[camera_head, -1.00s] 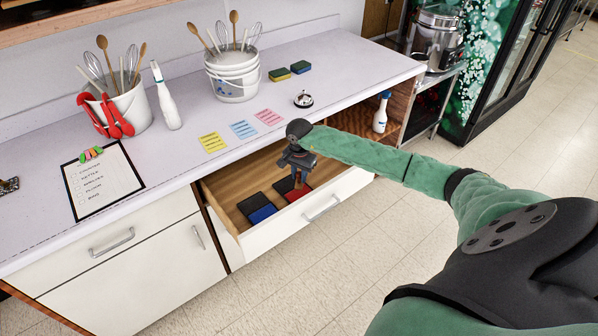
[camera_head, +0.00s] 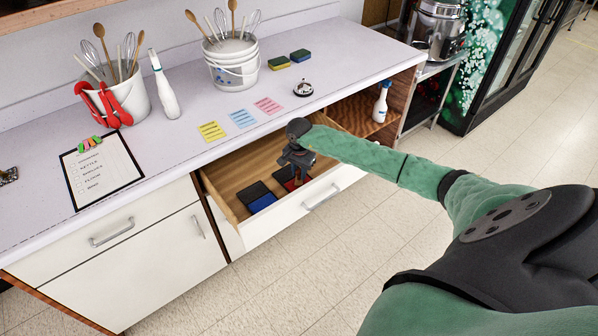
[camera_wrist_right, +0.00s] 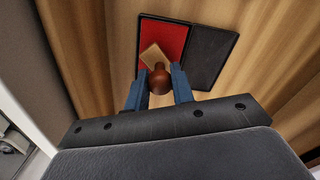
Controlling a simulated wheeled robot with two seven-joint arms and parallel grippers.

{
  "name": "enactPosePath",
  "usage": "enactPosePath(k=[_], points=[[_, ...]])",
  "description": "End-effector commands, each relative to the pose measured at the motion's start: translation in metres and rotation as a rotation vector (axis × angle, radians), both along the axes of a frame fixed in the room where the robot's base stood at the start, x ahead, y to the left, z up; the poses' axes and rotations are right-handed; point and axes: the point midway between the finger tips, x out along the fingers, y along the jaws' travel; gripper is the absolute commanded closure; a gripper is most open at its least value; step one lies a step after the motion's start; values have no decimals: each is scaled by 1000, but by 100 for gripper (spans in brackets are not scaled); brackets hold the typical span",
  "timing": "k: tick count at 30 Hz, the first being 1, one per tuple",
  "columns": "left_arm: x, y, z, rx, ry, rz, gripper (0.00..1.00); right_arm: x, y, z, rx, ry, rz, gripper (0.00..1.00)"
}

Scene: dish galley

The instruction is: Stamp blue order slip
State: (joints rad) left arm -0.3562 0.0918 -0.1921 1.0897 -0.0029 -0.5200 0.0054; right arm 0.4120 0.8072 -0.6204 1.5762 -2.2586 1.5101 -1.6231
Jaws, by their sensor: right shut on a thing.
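My right gripper (camera_head: 297,160) is down in the open drawer (camera_head: 230,173). It is shut on a stamp with a round brown handle (camera_wrist_right: 160,78) and a wooden block (camera_wrist_right: 154,55). The block is over the red ink pad (camera_wrist_right: 168,35); I cannot tell whether it touches. The red pad's black lid (camera_wrist_right: 212,55) lies open beside it. The blue ink pad (camera_head: 263,204) is open to the left in the drawer. The blue order slip (camera_head: 242,118) lies flat on the counter between the yellow slip (camera_head: 211,131) and pink slip (camera_head: 268,106). My left gripper is not in view.
A service bell (camera_head: 303,89) and two sponges (camera_head: 300,56) are on the counter. A clipboard (camera_head: 101,171), a spray bottle (camera_head: 163,90) and two utensil buckets (camera_head: 233,70) stand or lie further left and back. The drawer front (camera_head: 285,218) juts out.

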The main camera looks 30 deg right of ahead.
Motion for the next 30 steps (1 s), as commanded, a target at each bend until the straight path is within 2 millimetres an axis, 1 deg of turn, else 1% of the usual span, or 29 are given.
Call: enactPosePath(k=[6,30], points=[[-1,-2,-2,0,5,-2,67,0,0,0,0,0,0,91],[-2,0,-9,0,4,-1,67,0,0,-7,0,0,0,91]])
